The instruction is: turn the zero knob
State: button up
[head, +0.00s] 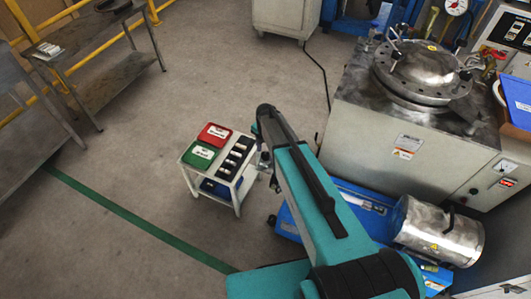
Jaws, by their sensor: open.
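No knob that I can single out as the zero knob shows in the head view. A round white pressure gauge (456,7) stands at the top right, behind the steel vessel, and its details are too small to read. A control panel with small knobs (505,167) is on the grey cabinet at the right edge; its labels are unreadable. My teal and black arm reaches up from the bottom centre. My gripper (264,161) shows only as a small grey part beside the white cart, largely hidden by the arm; it is open and far from the gauge and panel.
The white cart (238,199) carries a red tray (214,134), a green tray (198,155) and a dark rack. A lidded steel vessel (425,68) tops the large cabinet (375,135). A steel cylinder (437,233) lies at lower right. The floor left of the cart is clear.

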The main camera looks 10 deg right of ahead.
jog(key=shift+f, duration=0.6)
jog(key=shift+c, duration=0.2)
jog(key=c, duration=1)
jog(key=shift+m, duration=0.3)
